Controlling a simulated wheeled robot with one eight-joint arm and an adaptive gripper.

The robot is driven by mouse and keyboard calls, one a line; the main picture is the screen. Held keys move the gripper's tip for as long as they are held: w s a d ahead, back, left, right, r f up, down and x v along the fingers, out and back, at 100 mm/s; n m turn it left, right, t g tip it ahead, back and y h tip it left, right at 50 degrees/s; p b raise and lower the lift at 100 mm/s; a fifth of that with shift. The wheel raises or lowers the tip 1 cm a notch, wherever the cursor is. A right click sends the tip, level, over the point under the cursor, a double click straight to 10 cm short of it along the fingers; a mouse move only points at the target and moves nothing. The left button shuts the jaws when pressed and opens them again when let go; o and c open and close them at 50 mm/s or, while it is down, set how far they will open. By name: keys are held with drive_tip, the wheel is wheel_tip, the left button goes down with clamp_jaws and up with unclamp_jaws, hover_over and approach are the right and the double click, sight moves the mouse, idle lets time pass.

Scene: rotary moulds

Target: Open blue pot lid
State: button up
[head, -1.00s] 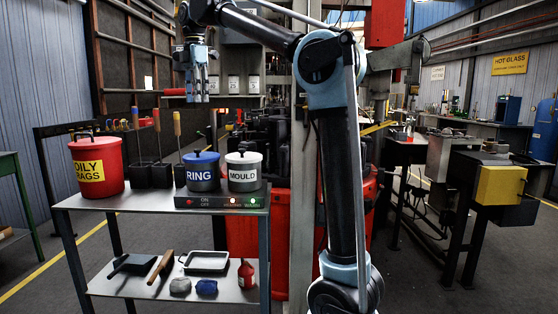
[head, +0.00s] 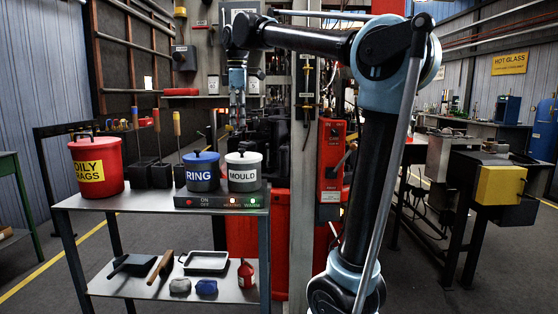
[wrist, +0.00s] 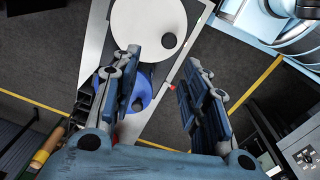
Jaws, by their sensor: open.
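The blue pot (head: 203,178) is a dark pot labelled RING with a blue lid (head: 201,156) seated on it, a dark knob on top. It stands on the heater plate at the right end of the shelf top. My gripper (head: 237,128) is open and empty, pointing down, and appears above the white-lidded pot, right of the blue pot. In the wrist view my gripper's fingers (wrist: 163,56) are spread apart. The blue lid (wrist: 138,96) shows below the left finger, partly hidden by it.
The white-lidded pot (head: 243,178), labelled MOULD, stands close right of the blue pot. Several wooden-handled tools in dark holders (head: 160,175) and a red rags bin (head: 97,168) stand to the left. The heater plate (head: 222,200) has lit indicators.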

drive_tip(key=s+d+f+m, duration=0.3)
drive_tip(key=d+f, duration=0.3)
drive_tip(key=s+d+f+m, duration=0.3)
drive_tip(key=d+f+m, duration=0.1)
drive_tip(key=d+f, duration=0.3)
drive_tip(key=shift+s+d+t, duration=0.15)
drive_tip(key=shift+d+t, duration=0.05)
drive_tip(key=shift+t, duration=0.1)
